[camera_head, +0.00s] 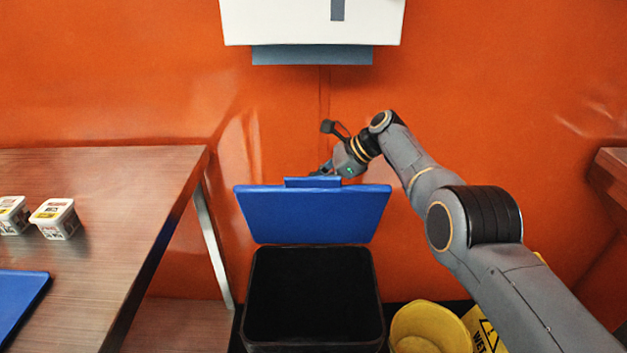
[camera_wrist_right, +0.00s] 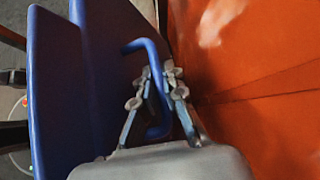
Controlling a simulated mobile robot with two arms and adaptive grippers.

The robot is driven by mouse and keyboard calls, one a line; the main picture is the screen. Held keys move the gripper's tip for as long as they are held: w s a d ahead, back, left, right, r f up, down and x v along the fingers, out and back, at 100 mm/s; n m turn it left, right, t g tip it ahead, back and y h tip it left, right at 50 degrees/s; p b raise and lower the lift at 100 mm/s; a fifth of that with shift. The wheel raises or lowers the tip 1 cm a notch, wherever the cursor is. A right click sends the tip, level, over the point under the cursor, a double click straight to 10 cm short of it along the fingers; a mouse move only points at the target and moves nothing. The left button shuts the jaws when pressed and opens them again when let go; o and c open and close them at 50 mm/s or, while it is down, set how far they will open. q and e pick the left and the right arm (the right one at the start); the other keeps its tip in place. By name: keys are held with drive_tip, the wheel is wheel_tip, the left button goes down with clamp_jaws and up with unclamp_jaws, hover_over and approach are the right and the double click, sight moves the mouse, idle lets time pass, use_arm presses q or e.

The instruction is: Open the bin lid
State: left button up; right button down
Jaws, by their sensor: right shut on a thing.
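The bin (camera_head: 313,345) is black and stands on the floor below the orange wall, with its dark inside showing. Its blue lid (camera_head: 315,215) is raised and stands steeply at the back of the opening. My right gripper (camera_head: 322,170) is at the lid's top edge, on the wall side. In the right wrist view, my right gripper's fingers (camera_wrist_right: 160,85) are closed around the bent blue handle (camera_wrist_right: 146,46) of the lid. The lid (camera_wrist_right: 95,85) fills the left of that view. My left gripper is out of view.
A wooden table (camera_head: 120,200) with small white tubs (camera_head: 55,218) and a blue board (camera_head: 18,300) is at the left. A yellow bucket (camera_head: 425,325) and a yellow wet-floor sign (camera_head: 483,330) stand right of the bin. A white dispenser (camera_head: 290,22) hangs above.

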idle(0.4)
drive_tip(key=c, duration=1.7)
unclamp_jaws()
drive_tip(key=shift+f, duration=0.1)
wheel_tip(320, 180, up, 10)
